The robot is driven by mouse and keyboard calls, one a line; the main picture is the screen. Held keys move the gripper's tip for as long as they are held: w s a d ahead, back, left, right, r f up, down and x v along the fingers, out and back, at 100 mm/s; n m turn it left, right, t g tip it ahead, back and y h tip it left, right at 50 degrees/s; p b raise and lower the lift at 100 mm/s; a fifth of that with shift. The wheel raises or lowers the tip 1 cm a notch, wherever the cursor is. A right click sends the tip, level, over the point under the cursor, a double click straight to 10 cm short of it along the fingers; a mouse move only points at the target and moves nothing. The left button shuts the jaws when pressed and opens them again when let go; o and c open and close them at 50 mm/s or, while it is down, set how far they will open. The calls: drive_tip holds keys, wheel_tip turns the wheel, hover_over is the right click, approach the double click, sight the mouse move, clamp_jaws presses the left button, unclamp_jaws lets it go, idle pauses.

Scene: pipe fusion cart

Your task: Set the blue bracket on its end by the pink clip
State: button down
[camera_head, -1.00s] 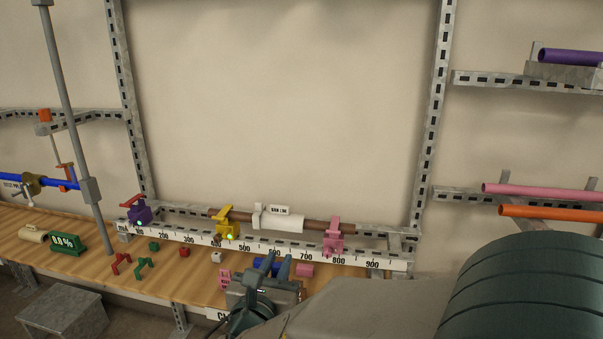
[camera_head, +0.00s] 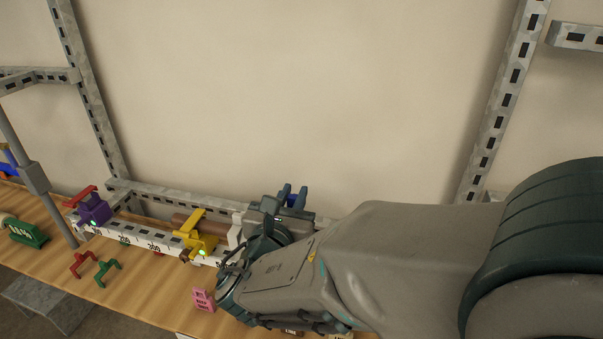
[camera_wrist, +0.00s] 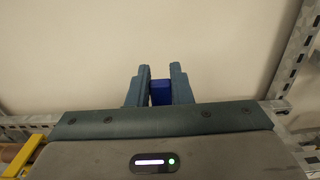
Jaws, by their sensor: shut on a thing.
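My gripper (camera_head: 292,196) is shut on the blue bracket, and its two teal fingers stand up against the plain wall above the ruler rail. The blue bracket (camera_wrist: 160,92) shows between the fingers in the wrist view. Only a small blue piece of the bracket (camera_head: 292,202) shows in the head view. The bracket's full shape and tilt are hidden by the fingers. The pink clip on the rail is hidden behind my arm in the head view now. A pink tag (camera_head: 203,299) lies on the bench left of my arm.
The white ruler rail (camera_head: 140,243) runs along the bench with a purple clamp (camera_head: 95,209) and a yellow clamp (camera_head: 197,238) on it. Red (camera_head: 83,264) and green (camera_head: 108,271) brackets stand on the wooden bench. Metal uprights (camera_head: 503,100) frame the wall.

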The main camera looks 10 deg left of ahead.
drive_tip(key=shift+w, duration=0.2)
drive_tip(key=shift+s+f+b, duration=0.15)
drive_tip(key=shift+f+b, duration=0.2)
drive_tip(key=shift+f, duration=0.05)
drive_tip(key=shift+f+b, duration=2.6)
drive_tip(key=shift+f, duration=0.55)
drive_tip(key=shift+f+b, duration=0.35)
drive_tip(key=c, duration=1.2)
unclamp_jaws()
